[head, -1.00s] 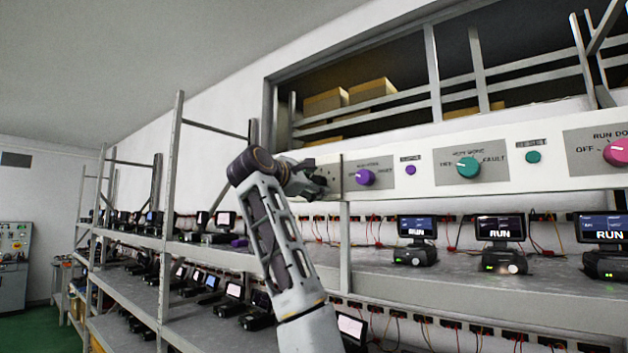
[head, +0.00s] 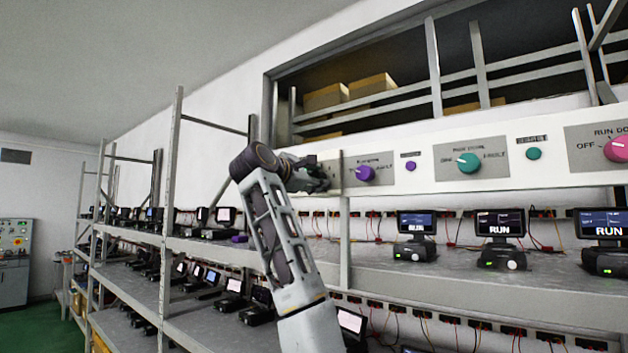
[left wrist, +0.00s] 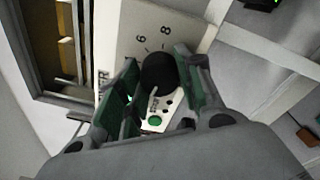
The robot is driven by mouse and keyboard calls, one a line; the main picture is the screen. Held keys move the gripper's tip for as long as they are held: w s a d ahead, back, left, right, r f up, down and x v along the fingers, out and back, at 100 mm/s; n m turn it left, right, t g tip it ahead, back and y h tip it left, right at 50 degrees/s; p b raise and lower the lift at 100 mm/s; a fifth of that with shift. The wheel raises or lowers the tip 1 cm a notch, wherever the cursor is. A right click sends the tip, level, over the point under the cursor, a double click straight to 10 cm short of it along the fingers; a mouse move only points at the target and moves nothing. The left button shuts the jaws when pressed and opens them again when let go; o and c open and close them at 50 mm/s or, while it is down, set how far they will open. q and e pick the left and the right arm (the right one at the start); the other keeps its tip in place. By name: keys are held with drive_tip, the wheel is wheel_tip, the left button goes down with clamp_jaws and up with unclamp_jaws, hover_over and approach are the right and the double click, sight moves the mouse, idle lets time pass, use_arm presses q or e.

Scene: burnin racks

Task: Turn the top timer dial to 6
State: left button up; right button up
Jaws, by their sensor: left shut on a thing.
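The timer dial is a black round knob (left wrist: 158,72) on a pale plate (left wrist: 185,35) in the left wrist view. Beside it are the marks 8 and a digit that reads as 6 or 9. A pale line shows below the knob, but I cannot tell which mark the dial points to. My left gripper (left wrist: 160,84) has its green-padded fingers on both sides of the knob, shut on it. In the head view my left gripper (head: 328,174) is at the left end of the white panel and hides the dial. My right gripper is not in view.
The white panel (head: 430,170) carries purple (head: 364,174), teal (head: 468,163) and pink (head: 618,148) knobs to the right. A green button (left wrist: 154,121) sits near the dial. Shelves with several small screened devices (head: 416,236) and wires lie below.

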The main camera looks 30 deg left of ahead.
use_arm(q)
drive_tip(key=shift+m, duration=0.3)
drive_tip(key=shift+a+f+m+h+b, duration=0.1)
drive_tip(key=shift+m+h+b, duration=0.45)
drive_tip(key=shift+m, duration=3.5)
drive_tip(key=shift+d+m+h+b, duration=0.15)
drive_tip(key=shift+m+b, duration=0.65)
drive_tip(key=shift+m, duration=3.2)
drive_tip(key=shift+a+f+m+h+b, duration=0.15)
drive_tip(key=shift+m+h+b, duration=0.4)
drive_tip(key=shift+m, duration=3.5)
drive_tip(key=shift+r, duration=0.15)
drive_tip(key=o, duration=1)
drive_tip(key=shift+o, duration=0.2)
drive_tip(key=shift+t, duration=0.3)
